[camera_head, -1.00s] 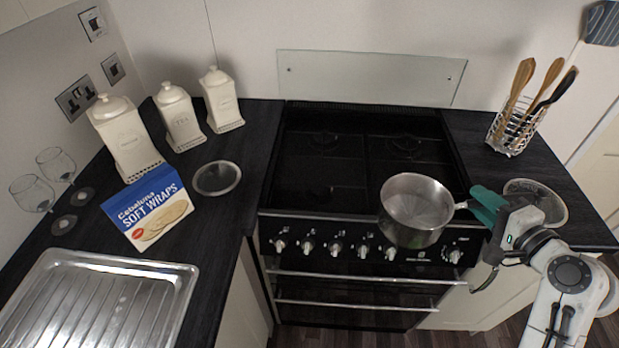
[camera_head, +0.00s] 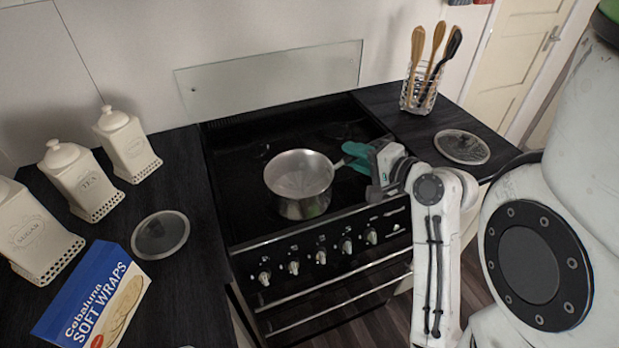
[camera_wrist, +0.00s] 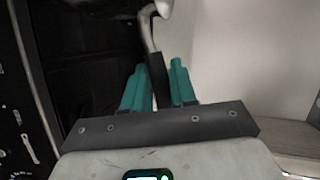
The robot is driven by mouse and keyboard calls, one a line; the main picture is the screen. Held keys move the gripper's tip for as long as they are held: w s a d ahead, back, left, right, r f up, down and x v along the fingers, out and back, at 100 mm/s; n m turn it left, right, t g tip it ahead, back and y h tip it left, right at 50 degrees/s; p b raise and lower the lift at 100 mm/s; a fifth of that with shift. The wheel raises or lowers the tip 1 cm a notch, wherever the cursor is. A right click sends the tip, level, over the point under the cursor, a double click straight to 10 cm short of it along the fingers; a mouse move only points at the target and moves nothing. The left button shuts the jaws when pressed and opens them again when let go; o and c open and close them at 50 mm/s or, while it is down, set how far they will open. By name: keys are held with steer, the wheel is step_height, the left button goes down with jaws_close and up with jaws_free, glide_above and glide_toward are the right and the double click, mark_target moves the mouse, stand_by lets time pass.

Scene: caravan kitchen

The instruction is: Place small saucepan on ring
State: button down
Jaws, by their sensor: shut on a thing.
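The small saucepan (camera_head: 300,186) is a shiny steel pan, upright and empty, over the front part of the black hob (camera_head: 235,215). I cannot tell whether its base touches the hob. My gripper (camera_head: 352,156) has teal fingers and is shut on the saucepan's handle, to the right of the pan. In the wrist view the handle (camera_wrist: 153,50) runs between the teal fingers (camera_wrist: 158,88). The rings are hard to make out on the dark hob, and the pan hides the part beneath it.
A wire utensil holder (camera_head: 420,95) and a glass lid (camera_head: 462,146) are on the right counter. On the left counter are white canisters (camera_head: 75,180), another round lid (camera_head: 160,235) and a soft wraps box (camera_head: 95,297). A glass splashback (camera_head: 270,80) stands behind the hob.

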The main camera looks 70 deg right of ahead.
steer(key=shift+w+d+f+b, duration=0.6)
steer(key=shift+w+b, duration=0.15)
steer(key=shift+b, duration=0.3)
steer(key=shift+w+d+f+b, duration=0.45)
steer(key=shift+w+d+f, duration=0.7)
steer(key=shift+f, duration=0.6)
steer(key=shift+w+d+f+b, duration=0.45)
steer(key=shift+w+d+f, duration=0.45)
steer(key=shift+w+f, duration=0.7)
steer(key=shift+w+d+f+b, duration=0.45)
steer(key=shift+w+d+f, duration=0.55)
steer(key=shift+f, duration=0.95)
steer(key=c, duration=0.9)
jaws_free()
steer(key=b+v, duration=0.1)
steer(key=v, duration=1.1)
